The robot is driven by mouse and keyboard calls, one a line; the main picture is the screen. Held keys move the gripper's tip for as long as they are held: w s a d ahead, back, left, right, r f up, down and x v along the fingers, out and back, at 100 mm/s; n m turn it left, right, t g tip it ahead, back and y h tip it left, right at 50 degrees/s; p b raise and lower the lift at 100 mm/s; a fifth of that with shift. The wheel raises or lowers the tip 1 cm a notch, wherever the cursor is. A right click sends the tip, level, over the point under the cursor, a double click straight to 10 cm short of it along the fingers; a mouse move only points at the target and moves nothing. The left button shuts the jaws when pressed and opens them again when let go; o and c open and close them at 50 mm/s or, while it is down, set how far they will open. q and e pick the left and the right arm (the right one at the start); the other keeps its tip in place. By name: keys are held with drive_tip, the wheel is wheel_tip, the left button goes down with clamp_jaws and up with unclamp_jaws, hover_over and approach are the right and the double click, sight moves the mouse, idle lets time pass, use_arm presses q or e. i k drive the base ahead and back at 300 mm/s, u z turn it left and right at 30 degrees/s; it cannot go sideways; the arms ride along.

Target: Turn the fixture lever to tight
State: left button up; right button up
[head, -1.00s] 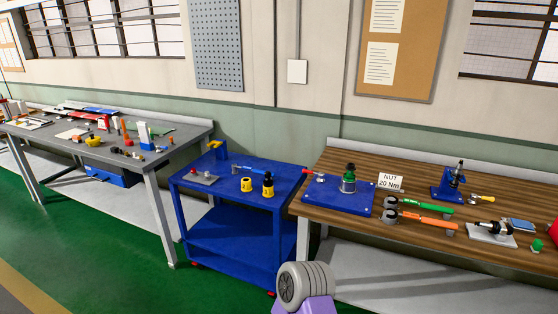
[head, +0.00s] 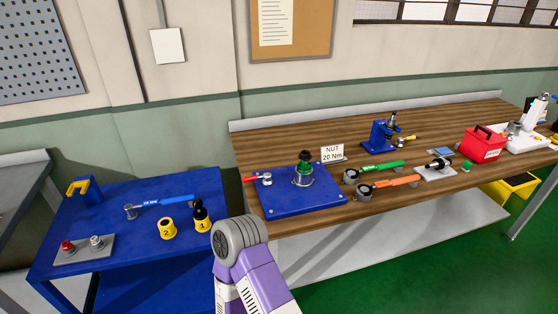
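The fixture is a blue plate (head: 296,206) on the left end of the wooden bench in the head view. A lever with a red handle (head: 251,179) and a silver pivot (head: 266,180) sits at the plate's left edge, its handle pointing left. A dark and green part (head: 304,163) stands upright in a metal holder (head: 303,178) on the plate. A sign (head: 332,153) reading "NUT 20 Nm" stands behind it. A grey and purple link of my own arm rises in front of the bench. Neither gripper shows.
A blue cart (head: 140,222) at left holds a blue torque wrench (head: 162,202) and yellow cups (head: 167,228). Green (head: 383,166) and orange (head: 398,181) wrenches lie right of the fixture. A red box (head: 482,146) stands farther right.

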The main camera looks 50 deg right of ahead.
sight(267, 181)
drive_tip(key=z, duration=0.95)
drive_tip(key=i, duration=0.85)
drive_tip(key=z, duration=0.8)
